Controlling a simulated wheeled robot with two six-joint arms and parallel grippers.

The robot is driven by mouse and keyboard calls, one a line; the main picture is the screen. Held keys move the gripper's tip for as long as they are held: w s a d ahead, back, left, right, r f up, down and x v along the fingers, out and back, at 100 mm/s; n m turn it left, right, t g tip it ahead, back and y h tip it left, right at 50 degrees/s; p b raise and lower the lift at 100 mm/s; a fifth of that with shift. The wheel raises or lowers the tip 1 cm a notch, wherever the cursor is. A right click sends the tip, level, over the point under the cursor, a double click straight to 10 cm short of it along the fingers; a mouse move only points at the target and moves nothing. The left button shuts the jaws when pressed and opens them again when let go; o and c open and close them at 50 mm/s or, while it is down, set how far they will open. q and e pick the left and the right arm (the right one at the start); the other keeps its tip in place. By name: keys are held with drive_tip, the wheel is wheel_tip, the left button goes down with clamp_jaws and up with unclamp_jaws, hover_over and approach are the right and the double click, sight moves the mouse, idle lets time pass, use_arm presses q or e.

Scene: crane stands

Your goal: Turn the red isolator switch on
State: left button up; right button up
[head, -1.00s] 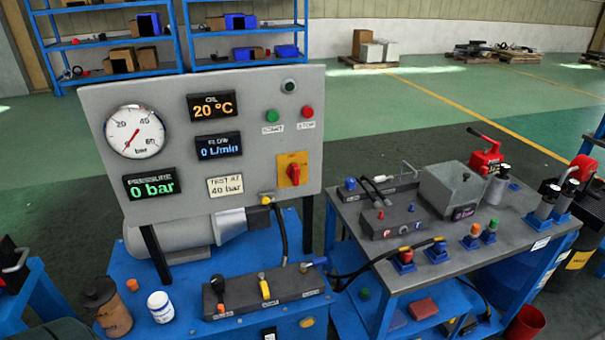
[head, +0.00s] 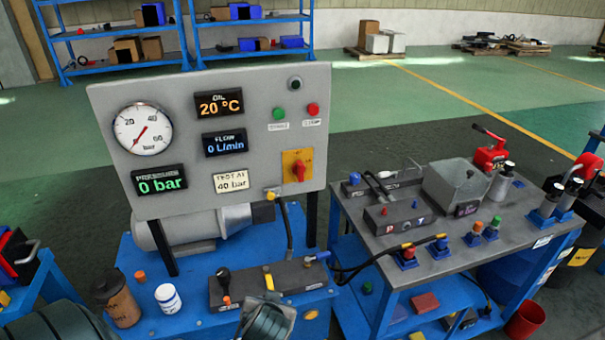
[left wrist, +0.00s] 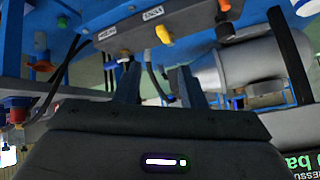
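The red isolator switch (head: 299,171) is a red knob on a yellow plate (head: 290,157), at the lower right of the grey gauge panel (head: 262,95). Its handle looks about upright. In the head view a dark grey part of my left arm, probably the gripper (head: 268,318), shows at the bottom edge, below and well apart from the switch. In the left wrist view my left gripper (left wrist: 157,84) has its two fingers apart with nothing between them. That view is upside down and does not show the switch. My right gripper is in neither view.
A valve block (head: 262,286) with small levers sits on the blue bench below the panel. A hose (head: 287,225) runs down beside the panel's lower right. A brown bottle (head: 117,300) and white jar (head: 168,299) stand at left. A fittings table (head: 350,215) stands right.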

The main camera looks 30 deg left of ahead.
use_arm(q)
drive_tip(key=w+a+r+n+t+y, duration=0.2)
drive_tip(key=w+r+n+y, duration=0.15)
drive_tip(key=w+r, duration=0.5)
drive_tip(key=n+t+y, duration=0.2)
drive_tip(key=t+y, duration=0.1)
drive_tip(key=y, duration=0.2)
approach(302, 173)
drive_tip(key=p+x, duration=0.2)
drive_tip(key=x, duration=0.2)
drive_tip(key=p+x, duration=0.2)
drive_tip(key=x, duration=0.1)
drive_tip(key=shift+w+a+r, duration=0.2)
drive_tip(key=shift+a+r, duration=0.05)
drive_tip(key=shift+a, duration=0.05)
drive_tip(key=shift+n+p+x, duration=0.25)
drive_tip(key=shift+p+x, duration=0.25)
drive_tip(key=shift+x, duration=0.3)
drive_tip(key=shift+f, duration=0.2)
drive_tip(key=shift+h, duration=0.25)
drive_tip(key=shift+c, duration=0.3)
clamp_jaws()
